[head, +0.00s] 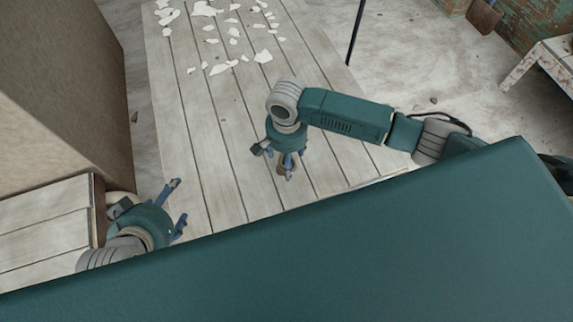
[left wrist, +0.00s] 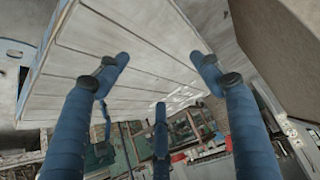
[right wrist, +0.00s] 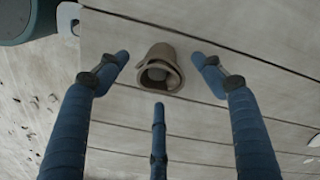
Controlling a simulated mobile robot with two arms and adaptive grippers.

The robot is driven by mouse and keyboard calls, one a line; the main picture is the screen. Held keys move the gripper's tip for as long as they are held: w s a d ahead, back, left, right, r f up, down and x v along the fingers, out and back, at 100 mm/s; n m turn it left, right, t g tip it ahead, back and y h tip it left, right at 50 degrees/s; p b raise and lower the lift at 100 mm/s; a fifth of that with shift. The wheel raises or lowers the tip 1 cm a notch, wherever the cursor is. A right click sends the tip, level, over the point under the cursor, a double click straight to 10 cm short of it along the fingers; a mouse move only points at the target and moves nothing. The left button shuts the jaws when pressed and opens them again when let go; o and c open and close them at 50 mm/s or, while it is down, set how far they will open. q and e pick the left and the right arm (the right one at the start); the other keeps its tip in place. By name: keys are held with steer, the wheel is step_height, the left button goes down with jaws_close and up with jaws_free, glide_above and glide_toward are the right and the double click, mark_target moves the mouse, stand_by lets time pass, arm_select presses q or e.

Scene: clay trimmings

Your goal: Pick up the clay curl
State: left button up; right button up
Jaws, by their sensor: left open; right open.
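The clay curl (right wrist: 158,70) is a small brown, rolled piece with an open hollow end, lying on the pale plank table. In the right wrist view it sits just beyond and between the spread fingertips of my right gripper (right wrist: 160,78), with no finger seen touching it. In the head view my right gripper (head: 284,163) points down over the curl (head: 282,169), which is mostly hidden behind its fingers. My left gripper (head: 180,203) is open and empty at the lower left, near the table's left edge; its spread fingers also show in the left wrist view (left wrist: 160,70).
Several white flat shards (head: 232,40) lie scattered over the far part of the plank table (head: 195,130). A large brown box-like block (head: 65,90) stands at the left. A thin dark pole (head: 355,35) rises beyond the table's right edge. The table's middle is clear.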

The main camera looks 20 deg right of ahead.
step_height(320, 180, down, 2)
steer(key=shift+f+b, duration=0.15)
steer(key=shift+b, duration=0.3)
steer(key=shift+f, duration=0.15)
steer(key=c, duration=1.3)
arm_select(q)
steer(key=w+d+r+t+h, duration=0.1)
steer(key=w+d+r+t, duration=0.1)
steer(key=w+r, duration=0.3)
steer(key=shift+w+t, duration=0.3)
steer(key=shift+t, duration=0.3)
steer(key=shift+f, duration=0.1)
